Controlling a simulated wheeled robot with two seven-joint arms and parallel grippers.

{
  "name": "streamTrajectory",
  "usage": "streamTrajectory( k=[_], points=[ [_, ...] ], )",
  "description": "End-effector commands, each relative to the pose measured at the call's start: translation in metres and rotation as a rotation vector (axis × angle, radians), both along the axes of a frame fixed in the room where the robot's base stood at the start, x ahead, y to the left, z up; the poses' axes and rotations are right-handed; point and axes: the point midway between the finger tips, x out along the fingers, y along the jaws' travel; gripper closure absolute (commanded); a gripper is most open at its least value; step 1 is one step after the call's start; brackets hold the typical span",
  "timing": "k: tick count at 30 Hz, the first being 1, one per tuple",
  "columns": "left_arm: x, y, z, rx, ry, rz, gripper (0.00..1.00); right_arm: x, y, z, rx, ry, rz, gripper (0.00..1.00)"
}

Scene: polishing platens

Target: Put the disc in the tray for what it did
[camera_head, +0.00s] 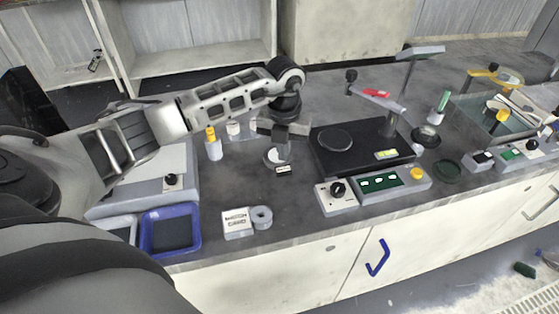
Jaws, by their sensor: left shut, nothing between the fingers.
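My left gripper (283,138) is shut and empty. It points down over the counter, just left of the black polishing machine. A small pale round piece (275,157) lies below its fingers, partly hidden by them; I cannot tell whether they touch. A dark round platen (335,140) is on the black machine (365,161). A dark green disc (447,171) lies right of the machine, and a dark round dish (427,136) stands behind it. A blue-rimmed tray (148,243) is at the front left, beside a pale-rimmed tray (124,224) partly hidden by my arm. My right gripper is out of view.
A control box with a black knob (337,197) and a panel with green displays (381,183) line the front. A labelled white box (236,223), a grey roll (261,217) and a yellow-capped bottle (213,147) stand left. A glass-sided basin (487,122) is right.

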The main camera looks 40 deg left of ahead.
Motion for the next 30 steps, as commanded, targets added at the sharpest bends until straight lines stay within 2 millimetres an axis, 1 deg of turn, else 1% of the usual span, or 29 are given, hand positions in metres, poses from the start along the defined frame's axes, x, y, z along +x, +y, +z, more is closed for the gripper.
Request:
streamTrajectory(
  k=[30],
  points=[
    [0.0,0.0,-0.02,0.001,0.001,0.0,1.0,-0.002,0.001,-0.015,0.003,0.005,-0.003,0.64]
  ],
)
